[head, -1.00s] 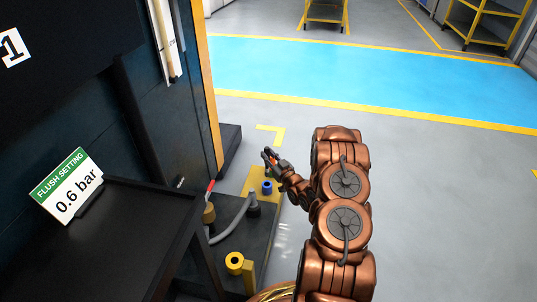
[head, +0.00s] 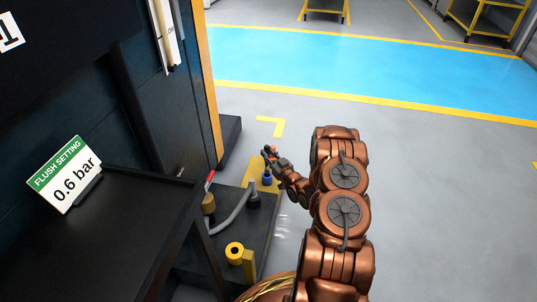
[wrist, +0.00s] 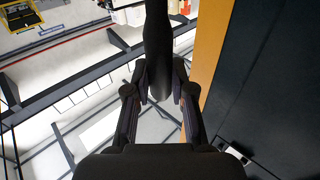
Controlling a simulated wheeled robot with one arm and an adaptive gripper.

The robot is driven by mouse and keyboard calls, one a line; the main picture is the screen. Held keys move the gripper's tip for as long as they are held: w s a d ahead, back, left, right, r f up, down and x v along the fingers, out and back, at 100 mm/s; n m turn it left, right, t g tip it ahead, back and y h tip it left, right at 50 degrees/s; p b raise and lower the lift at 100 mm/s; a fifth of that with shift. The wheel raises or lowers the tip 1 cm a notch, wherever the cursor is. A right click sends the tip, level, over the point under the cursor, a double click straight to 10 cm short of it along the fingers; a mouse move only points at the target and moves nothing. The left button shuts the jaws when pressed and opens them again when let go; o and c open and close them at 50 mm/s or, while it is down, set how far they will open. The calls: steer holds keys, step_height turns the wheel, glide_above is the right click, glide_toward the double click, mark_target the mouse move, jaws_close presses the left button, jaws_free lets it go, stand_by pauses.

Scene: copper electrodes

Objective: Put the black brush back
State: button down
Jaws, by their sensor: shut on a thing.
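My gripper (head: 272,158) is above the yellow plate at the machine's foot, close over a small blue round holder (head: 267,179). In the wrist view my gripper (wrist: 160,84) is shut on the black brush (wrist: 157,38), a dark, smooth, long shape between the two fingers. The brush's far end runs out of the top of the wrist view. In the head view the brush is too small and dark to separate from the gripper. I cannot tell whether it touches the blue holder.
A yellow ring holder (head: 235,251) stands nearer on the dark base. A grey hose (head: 232,216) and a red-handled valve (head: 209,190) are left of my arm. A black shelf (head: 130,225) bears a flush setting sign (head: 63,174). Open grey floor (head: 400,170) lies to the right.

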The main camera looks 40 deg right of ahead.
steer(key=shift+f, duration=0.1)
steer(key=shift+f+b, duration=0.45)
steer(key=shift+f, duration=2.25)
steer(key=c, duration=0.9)
jaws_free()
steer(key=shift+r, duration=0.1)
steer(key=o, duration=0.8)
steer(key=shift+s, duration=0.15)
steer(key=shift+s+a+f+b, duration=0.15)
steer(key=shift+s+b, duration=0.2)
steer(key=shift+s, duration=2.05)
steer(key=shift+s+a+f+b, duration=0.15)
steer(key=shift+s+b, duration=0.2)
steer(key=shift+s, duration=2.05)
